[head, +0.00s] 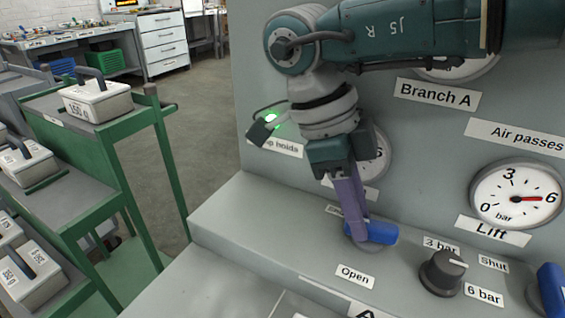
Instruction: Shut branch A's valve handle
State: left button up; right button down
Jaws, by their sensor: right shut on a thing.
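Branch A's valve handle (383,233) is a blue lever on the grey panel's sloping ledge, above an "Open" label (355,276) and a partly cut-off "A" label. Its blue end sticks out to the right. My right gripper (357,226) reaches down from above, its purple fingers shut on the handle and hiding its left part. A label behind the fingers, beginning "Sh", is mostly covered. My left gripper is out of view.
A black knob (441,272) stands right of the handle between "3 bar" and "6 bar" labels. Another blue handle (551,290) is at the right edge. The Lift gauge (517,196) reads near 6 bar. Green racks with labelled weights (97,100) stand at left.

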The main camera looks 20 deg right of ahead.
dwell(0.5)
jog(key=c, duration=0.7)
grip_release()
jog(key=shift+r, duration=0.1)
jog(key=b+v, duration=0.1)
jog(key=v, duration=0.9)
